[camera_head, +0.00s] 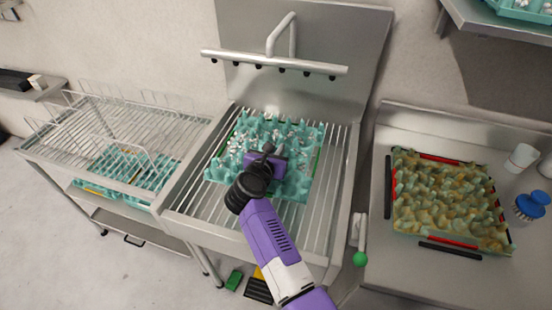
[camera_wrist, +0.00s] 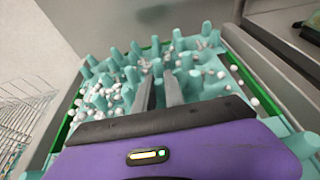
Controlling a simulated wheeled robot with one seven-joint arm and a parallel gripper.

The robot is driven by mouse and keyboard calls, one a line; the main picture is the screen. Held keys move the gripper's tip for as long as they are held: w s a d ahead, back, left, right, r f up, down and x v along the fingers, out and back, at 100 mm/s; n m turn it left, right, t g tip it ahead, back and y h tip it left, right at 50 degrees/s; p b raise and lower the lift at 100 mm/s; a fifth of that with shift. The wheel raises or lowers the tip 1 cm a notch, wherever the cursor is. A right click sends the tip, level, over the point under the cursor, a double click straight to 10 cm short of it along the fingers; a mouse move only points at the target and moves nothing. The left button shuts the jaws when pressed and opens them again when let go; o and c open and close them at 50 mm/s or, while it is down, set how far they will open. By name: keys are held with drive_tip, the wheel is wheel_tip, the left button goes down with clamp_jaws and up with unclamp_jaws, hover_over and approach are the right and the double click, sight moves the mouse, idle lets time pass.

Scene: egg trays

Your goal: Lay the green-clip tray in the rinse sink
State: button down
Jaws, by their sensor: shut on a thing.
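The green-clip tray (camera_head: 302,132) is a teal egg tray with pegs and green strips on its edges. It is in the sink (camera_head: 328,215), over the metal bars and below the spray pipe. White foam-like bits cover parts of it. In the wrist view the tray (camera_wrist: 95,72) fills the middle, with green clips along both sides. My gripper (camera_head: 265,152) is over the tray's middle. Its two grey fingers (camera_wrist: 160,88) reach down among the pegs and are shut on part of the tray. The exact grip point is hidden. I cannot tell whether the tray bears fully on the bars.
A wire drying rack (camera_head: 110,115) stands left, with teal trays below. On the right counter (camera_head: 400,270) lies a dirty tray (camera_head: 445,200) with red and black clips. A blue brush (camera_head: 530,206) and white cups (camera_head: 521,157) are beside it. A spray pipe (camera_head: 275,63) spans above the sink.

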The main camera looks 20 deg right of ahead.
drive_tip(key=shift+f, duration=2.1)
drive_tip(key=c, duration=1.4)
unclamp_jaws()
drive_tip(key=shift+a, duration=0.1)
drive_tip(key=v, duration=1.2)
drive_tip(key=shift+b, duration=0.3)
